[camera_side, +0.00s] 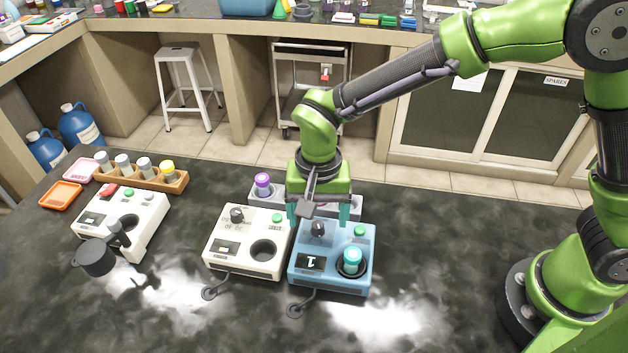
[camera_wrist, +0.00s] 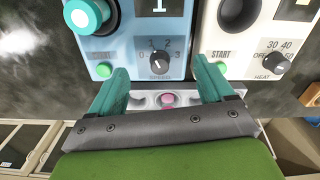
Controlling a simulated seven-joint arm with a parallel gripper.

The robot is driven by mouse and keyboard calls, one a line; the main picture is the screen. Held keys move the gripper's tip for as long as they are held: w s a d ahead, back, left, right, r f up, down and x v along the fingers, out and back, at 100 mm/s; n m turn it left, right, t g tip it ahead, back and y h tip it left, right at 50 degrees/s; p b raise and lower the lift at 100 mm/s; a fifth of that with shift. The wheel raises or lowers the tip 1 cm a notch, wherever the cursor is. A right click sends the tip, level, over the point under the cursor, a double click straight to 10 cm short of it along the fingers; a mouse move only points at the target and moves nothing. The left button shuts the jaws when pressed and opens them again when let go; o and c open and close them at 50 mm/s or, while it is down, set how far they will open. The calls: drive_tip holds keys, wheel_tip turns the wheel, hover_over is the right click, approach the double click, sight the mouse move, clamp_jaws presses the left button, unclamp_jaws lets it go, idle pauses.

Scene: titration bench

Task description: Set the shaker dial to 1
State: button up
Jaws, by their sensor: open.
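The blue shaker (camera_side: 334,284) stands on the dark bench, and its small display (camera_side: 311,262) reads 1. Its dark speed dial (camera_side: 318,228) is at the back left of its top. The dial also shows in the wrist view (camera_wrist: 160,63), with marks 0 to 3 around it; I cannot tell exactly where its pointer stands. A teal-capped vial (camera_side: 352,259) sits in the shaker's round well. My gripper (camera_side: 319,217) is open over the back of the shaker, fingers pointing down. In the wrist view the fingers are on either side of the dial, apart from it.
A white heater (camera_side: 245,263) with a dial and round well stands close to the left of the shaker. A grey rack (camera_side: 258,201) with a purple-capped vial is behind. Another white device (camera_side: 130,205) and a wooden vial rack (camera_side: 150,182) are further left. The front right bench is clear.

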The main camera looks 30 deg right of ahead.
sight(318, 224)
drive_tip(key=shift+r, duration=2.75)
